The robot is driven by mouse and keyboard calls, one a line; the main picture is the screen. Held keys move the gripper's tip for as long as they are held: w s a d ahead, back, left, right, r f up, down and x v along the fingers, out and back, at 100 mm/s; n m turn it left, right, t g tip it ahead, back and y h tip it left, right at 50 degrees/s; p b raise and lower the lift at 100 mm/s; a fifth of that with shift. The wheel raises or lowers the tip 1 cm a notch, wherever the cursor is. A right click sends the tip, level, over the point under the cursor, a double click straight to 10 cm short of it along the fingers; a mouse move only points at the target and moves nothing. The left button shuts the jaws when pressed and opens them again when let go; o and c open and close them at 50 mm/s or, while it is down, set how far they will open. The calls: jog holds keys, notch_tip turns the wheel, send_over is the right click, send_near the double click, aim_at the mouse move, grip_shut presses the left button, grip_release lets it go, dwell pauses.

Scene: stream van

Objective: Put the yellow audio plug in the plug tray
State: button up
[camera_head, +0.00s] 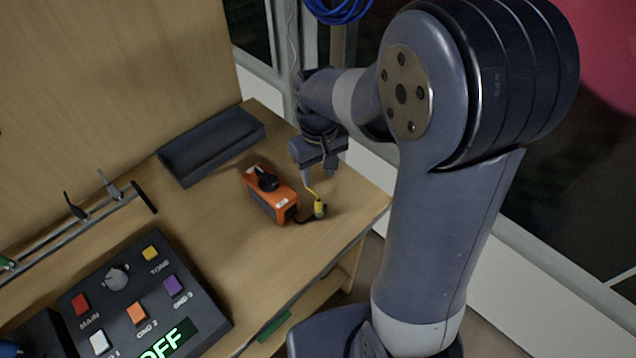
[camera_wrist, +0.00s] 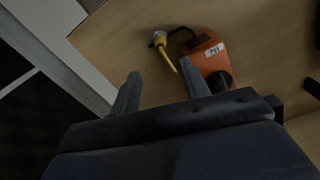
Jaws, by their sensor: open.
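The yellow audio plug (camera_head: 318,206) lies on the wooden desk just beside an orange box, near the desk's right edge. It also shows in the wrist view (camera_wrist: 161,42), where its thin yellow tip points down toward my fingers. A short dark cord runs between it and the orange box (camera_head: 266,196). My gripper (camera_head: 322,172) is open and empty, above and slightly behind the plug; in the wrist view the plug lies ahead of the two spread fingers (camera_wrist: 160,88). The dark rectangular plug tray (camera_head: 243,137) stands at the back of the desk, left of my gripper.
The orange box (camera_wrist: 207,55) with a black knob sits close to my right finger in the wrist view. A control panel (camera_head: 140,300) with coloured buttons and a green OFF display is at the front left. A rail with levers (camera_head: 90,225) lies left. Bare desk (camera_head: 215,225) lies between.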

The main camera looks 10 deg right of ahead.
aim_at(318, 196)
jog(key=f+b, duration=0.1)
jog(key=b, duration=0.2)
jog(key=shift+s+d+f, duration=0.15)
jog(key=shift+d+f, duration=0.05)
jog(key=shift+s+d+r+b, duration=0.1)
jog(key=shift+s+b, duration=0.05)
jog(key=shift+b, duration=0.65)
jog(key=shift+s, duration=0.1)
notch_tip(318, 196, down, 5)
jog(key=shift+f, duration=0.15)
jog(key=shift+w+a+f, duration=0.1)
jog(key=shift+w+f, duration=0.05)
jog(key=shift+f, duration=0.7)
jog(key=shift+w+a+f, duration=0.1)
jog(key=shift+a+f, duration=0.05)
jog(key=shift+f, duration=0.75)
jog(key=shift+w+a+f, duration=0.1)
jog(key=shift+w+f, duration=0.05)
jog(key=shift+f, duration=0.7)
jog(key=shift+c, duration=0.3)
grip_shut()
